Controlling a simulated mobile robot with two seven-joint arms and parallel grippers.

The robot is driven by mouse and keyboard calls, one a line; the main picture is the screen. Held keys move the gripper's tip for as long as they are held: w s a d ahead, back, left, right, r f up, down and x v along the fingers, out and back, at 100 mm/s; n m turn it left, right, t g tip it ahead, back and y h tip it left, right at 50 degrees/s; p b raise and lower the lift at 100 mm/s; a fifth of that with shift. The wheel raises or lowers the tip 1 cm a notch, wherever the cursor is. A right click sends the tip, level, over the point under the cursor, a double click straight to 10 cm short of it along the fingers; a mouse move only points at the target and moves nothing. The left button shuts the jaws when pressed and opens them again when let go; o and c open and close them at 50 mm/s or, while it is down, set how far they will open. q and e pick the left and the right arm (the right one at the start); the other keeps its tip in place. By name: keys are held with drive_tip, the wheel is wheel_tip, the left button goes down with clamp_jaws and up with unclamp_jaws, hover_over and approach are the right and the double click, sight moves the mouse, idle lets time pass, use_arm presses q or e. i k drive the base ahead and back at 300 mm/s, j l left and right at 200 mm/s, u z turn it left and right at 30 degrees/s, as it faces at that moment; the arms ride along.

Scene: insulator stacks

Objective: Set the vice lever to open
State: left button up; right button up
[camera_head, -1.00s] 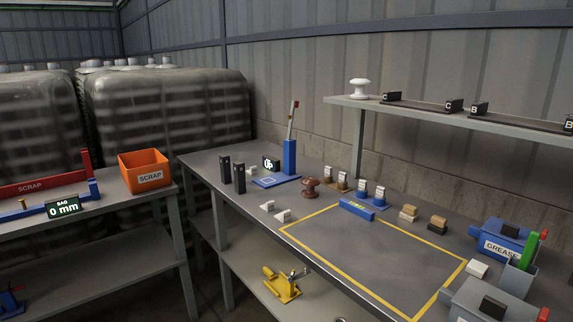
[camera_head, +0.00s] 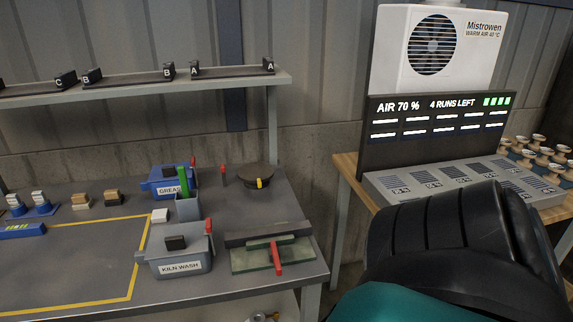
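What looks like the vice (camera_head: 247,261) lies at the right end of the grey bench, a green-grey plate with a dark bar along its back. A red lever (camera_head: 276,258) stands out at its front, pointing toward the bench's front edge. I cannot tell from this view whether the lever is at open or shut. Neither of my grippers is in view.
The grey bench (camera_head: 95,303) carries a blue GREASE box (camera_head: 165,190), a grey KILN WASH box (camera_head: 180,263) and a dark round turntable (camera_head: 255,173). A Mistrowen air unit (camera_head: 436,50) stands over a wooden table at right. My dark arm blocks the lower right.

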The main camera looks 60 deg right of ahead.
sight(273, 252)
drive_tip(key=z, duration=1.8)
drive_tip(key=k+j+u, duration=0.15)
drive_tip(key=j, duration=0.4)
drive_tip(key=i, duration=0.05)
